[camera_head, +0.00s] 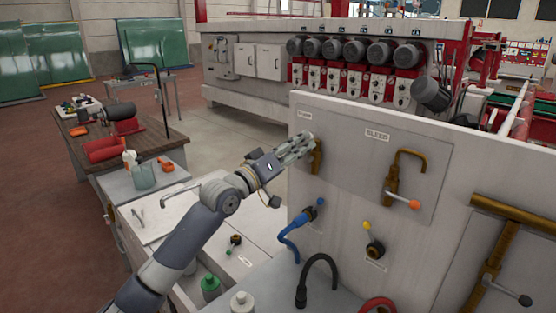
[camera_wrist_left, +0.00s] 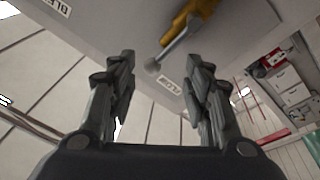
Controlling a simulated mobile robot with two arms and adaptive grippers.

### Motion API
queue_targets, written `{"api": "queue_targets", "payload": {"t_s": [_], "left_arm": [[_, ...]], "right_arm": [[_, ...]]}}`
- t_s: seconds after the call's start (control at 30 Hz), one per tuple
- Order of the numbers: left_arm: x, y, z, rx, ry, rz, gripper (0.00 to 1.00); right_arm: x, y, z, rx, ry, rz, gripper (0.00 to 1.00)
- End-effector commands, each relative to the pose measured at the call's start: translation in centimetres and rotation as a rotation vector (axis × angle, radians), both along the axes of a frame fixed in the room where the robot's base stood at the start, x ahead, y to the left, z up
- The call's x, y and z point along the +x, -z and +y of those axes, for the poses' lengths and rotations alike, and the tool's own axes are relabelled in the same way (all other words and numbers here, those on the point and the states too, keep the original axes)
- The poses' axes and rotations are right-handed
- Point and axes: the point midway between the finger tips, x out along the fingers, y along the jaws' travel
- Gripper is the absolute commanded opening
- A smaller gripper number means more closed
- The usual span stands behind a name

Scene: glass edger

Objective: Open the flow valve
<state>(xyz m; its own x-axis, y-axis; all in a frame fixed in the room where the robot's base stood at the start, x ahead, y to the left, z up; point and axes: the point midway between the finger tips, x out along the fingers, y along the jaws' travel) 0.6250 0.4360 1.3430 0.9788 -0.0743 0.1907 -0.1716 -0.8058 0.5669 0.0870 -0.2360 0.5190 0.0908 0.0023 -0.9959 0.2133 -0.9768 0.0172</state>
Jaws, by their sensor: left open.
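The flow valve (camera_head: 317,158) is a brass fitting on the upright panel below a small label (camera_head: 304,113), partly hidden behind my left gripper (camera_head: 306,146). In the left wrist view the brass valve (camera_wrist_left: 188,22) shows at the top, with a grey lever ending in a round knob (camera_wrist_left: 152,66) and a label that seems to read FLOW (camera_wrist_left: 170,85). My right gripper is not in view.
The bleed valve (camera_head: 392,180) with an orange-tipped lever is right of the flow valve. A blue hose fitting (camera_head: 300,222), a yellow-tipped valve (camera_head: 373,245) and a black hose (camera_head: 318,265) sit below. A larger brass pipe valve (camera_head: 500,250) stands far right.

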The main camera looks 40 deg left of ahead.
Motion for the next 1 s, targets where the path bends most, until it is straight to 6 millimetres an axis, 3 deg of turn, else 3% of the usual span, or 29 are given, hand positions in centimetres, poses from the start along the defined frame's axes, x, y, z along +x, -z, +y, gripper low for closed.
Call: {"api": "queue_targets", "payload": {"t_s": [0.3, 0.5, 1.0], "left_arm": [[-4.5, 1.0, 0.2, 0.001, 0.001, 0.004, 0.46], [-6.3, 1.4, 0.4, -0.002, 0.002, 0.004, 0.46], [-7.3, 1.5, 0.5, -0.001, 0.002, 0.003, 0.46]], "right_arm": [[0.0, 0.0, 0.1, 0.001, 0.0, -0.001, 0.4], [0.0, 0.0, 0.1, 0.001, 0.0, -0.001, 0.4], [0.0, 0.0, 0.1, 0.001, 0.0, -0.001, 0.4]]}}
